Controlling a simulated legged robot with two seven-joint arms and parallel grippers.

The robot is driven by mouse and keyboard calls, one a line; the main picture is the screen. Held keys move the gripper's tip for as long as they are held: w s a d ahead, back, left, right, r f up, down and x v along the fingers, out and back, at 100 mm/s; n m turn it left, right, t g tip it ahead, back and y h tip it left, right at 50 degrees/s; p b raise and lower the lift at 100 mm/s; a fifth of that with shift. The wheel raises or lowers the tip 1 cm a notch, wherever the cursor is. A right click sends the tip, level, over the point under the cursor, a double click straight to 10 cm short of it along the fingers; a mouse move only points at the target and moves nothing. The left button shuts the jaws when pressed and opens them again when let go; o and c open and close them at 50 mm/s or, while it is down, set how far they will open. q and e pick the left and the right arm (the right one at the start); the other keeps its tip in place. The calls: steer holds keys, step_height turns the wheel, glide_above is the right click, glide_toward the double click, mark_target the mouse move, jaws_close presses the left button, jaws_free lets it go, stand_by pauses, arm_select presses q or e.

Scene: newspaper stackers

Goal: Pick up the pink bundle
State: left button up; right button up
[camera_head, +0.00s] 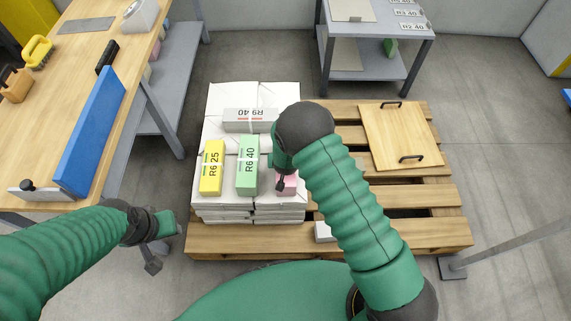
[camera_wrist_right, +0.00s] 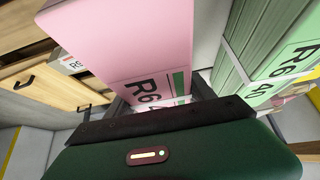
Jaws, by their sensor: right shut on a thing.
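The pink bundle (camera_wrist_right: 130,38) fills the middle of the right wrist view, its R6 label facing me. In the head view only a small part of the pink bundle (camera_head: 288,186) shows, the rest hidden under my right arm. My right gripper (camera_wrist_right: 145,105) is shut on it, with a finger at each side. In the head view my right gripper (camera_head: 282,184) is at the right side of the stack, mostly hidden by its wrist. My left gripper (camera_head: 158,238) hangs empty beside the workbench's front leg; its finger gap is unclear.
A green bundle (camera_head: 248,180) stands close left of the pink one, with a yellow bundle (camera_head: 211,170) beyond. A grey bundle (camera_head: 250,114) lies behind on the white stacks (camera_head: 225,100). The wooden pallet (camera_head: 420,230) holds a handled board (camera_head: 398,135). A workbench (camera_head: 40,130) is at left.

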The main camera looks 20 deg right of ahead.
mark_target(292, 188)
jaws_close()
steer(key=shift+w, duration=0.1)
steer(key=shift+r, duration=0.2)
steer(key=shift+r+p, duration=1.05)
steer(key=shift+r, duration=0.55)
steer(key=s+p, duration=0.1)
steer(key=s, duration=0.3)
steer(key=s+a+r+p, duration=0.1)
steer(key=s, duration=0.4)
steer(key=s+a+p, duration=0.1)
steer(key=s, duration=0.4)
steer(key=shift+s+r+p, duration=0.15)
steer(key=shift+r+p, duration=0.05)
steer(key=shift+p, duration=0.1)
steer(key=shift+s, duration=0.85)
